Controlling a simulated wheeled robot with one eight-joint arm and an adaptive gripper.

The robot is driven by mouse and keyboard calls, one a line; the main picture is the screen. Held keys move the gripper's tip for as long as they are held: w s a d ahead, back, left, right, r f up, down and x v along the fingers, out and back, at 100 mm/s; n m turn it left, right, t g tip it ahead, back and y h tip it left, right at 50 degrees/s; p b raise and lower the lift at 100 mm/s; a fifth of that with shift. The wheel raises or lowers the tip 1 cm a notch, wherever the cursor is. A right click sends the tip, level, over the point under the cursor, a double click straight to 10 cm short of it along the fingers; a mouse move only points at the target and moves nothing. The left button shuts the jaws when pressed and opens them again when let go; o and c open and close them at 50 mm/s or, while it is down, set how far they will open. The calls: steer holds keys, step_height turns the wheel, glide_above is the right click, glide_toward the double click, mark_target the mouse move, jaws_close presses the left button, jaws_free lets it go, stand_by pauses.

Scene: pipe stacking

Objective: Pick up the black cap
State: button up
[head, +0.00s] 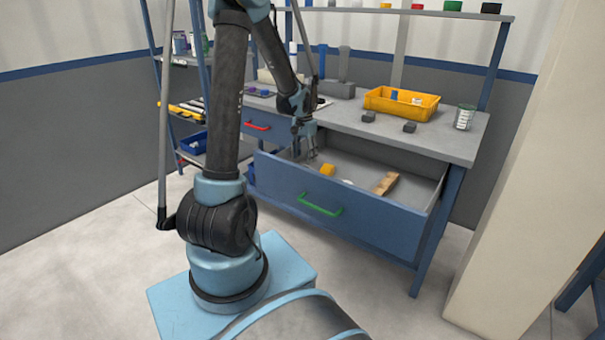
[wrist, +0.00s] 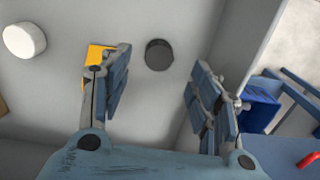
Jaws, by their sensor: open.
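The black cap (wrist: 159,54) is a dark round piece on the grey floor of the open drawer (head: 341,208). In the wrist view it shows between the two fingers of my gripper (wrist: 160,64), just beyond the fingertips, with nothing covering it. My gripper is open and empty, fingers spread to either side of the cap. In the head view my gripper (head: 311,154) reaches down into the left part of the drawer. I cannot make out the cap there. How high the fingertips are above it is hard to tell.
A yellow block (head: 327,170) lies near my gripper, partly behind the left finger in the wrist view. A white round piece (wrist: 24,40) and a wooden piece (head: 385,184) lie farther along. The drawer wall (wrist: 231,50) stands close to the right finger.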

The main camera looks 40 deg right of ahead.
steer(key=shift+s+a+f, duration=0.1)
steer(key=shift+f, duration=1.25)
steer(key=shift+a+f, duration=0.1)
steer(key=shift+f, duration=1.25)
steer(key=c, duration=0.9)
